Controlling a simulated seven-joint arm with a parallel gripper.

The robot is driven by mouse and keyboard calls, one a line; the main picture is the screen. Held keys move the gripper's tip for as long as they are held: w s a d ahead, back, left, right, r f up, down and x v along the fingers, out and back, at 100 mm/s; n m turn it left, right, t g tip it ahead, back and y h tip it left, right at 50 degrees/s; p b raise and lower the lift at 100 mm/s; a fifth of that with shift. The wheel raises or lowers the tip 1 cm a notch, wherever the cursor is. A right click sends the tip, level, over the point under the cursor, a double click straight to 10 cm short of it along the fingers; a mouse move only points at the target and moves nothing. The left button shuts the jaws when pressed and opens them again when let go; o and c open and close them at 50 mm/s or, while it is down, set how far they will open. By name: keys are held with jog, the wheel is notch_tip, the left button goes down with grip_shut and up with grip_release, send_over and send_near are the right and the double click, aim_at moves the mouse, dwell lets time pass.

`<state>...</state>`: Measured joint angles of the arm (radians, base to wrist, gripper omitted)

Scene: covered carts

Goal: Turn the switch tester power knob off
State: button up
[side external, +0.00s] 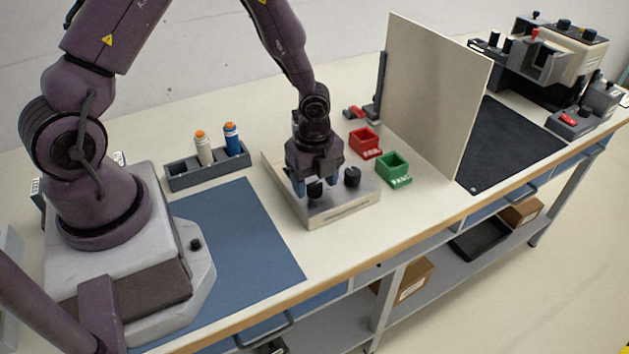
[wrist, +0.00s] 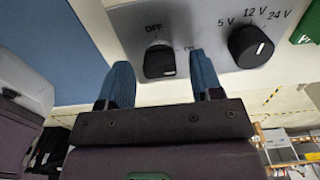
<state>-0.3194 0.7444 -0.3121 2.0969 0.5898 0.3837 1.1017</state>
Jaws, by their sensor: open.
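The switch tester (side external: 325,212) is a pale metal box with two black knobs, standing on the bench. Its power knob (wrist: 160,62), by the "OFF" label and a second, partly hidden label, has a white mark on its top face. That mark lies toward the right; its exact setting is hard to read. My gripper (wrist: 163,82) is open, with one blue finger on each side of the power knob and gaps showing. In the side external view my gripper (side external: 316,186) is low over the tester, and the power knob shows between its fingers.
The voltage knob (wrist: 250,46), marked 5 V, 12 V and 24 V, is close right of my gripper. A red bin (side external: 365,143) and green bin (side external: 393,169) stand beside the tester, before an upright panel (side external: 435,95). The blue mat (side external: 235,230) is clear.

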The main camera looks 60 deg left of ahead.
jog(key=shift+f, duration=0.3)
jog(key=c, duration=0.9)
jog(key=shift+c, duration=0.2)
